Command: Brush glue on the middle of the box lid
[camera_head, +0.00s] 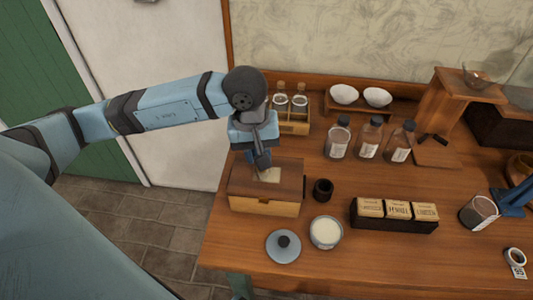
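The wooden box (264,203) stands at the left of the table, its dark brown lid (290,178) shut. A small cream patch (270,175) shows in the middle of the lid; I cannot tell whether it is glue or a label. My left gripper (262,163) points down just above the lid, by the patch. Its fingers are dark and close together, and no brush can be made out. An open jar of white paste (326,231), seemingly the glue, stands in front of the box. A blue part at the right edge, seemingly my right gripper (513,197), is by a glass beaker (479,212).
A grey-blue lid with a black knob (283,247) and a small black pot (322,189) are near the box. A dark tray of labelled blocks (394,224) is right of them. Bottles (369,139) and a vial rack (294,127) stand behind.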

